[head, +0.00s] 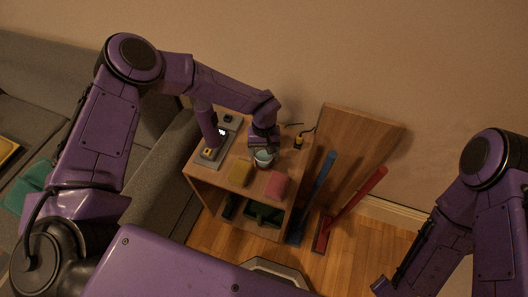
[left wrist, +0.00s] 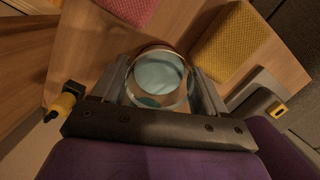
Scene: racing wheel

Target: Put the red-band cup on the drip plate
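The cup (head: 264,158) stands near the right back part of the cabinet top; the left wrist view shows its pale blue-grey inside (left wrist: 158,76) from above. No red band can be made out. My left gripper (head: 264,149) is over the cup, with one finger on each side of it. The fingers lie close to its wall; whether they press on it I cannot tell. The drip plate (head: 209,159) appears to be the grey base under the purple machine, left of the cup. My right arm is at the lower right; its gripper's state is unclear.
A yellow-black plug (head: 299,142) is at the right. Blue (head: 323,180) and red (head: 357,199) long-handled tools stand beside the cabinet.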

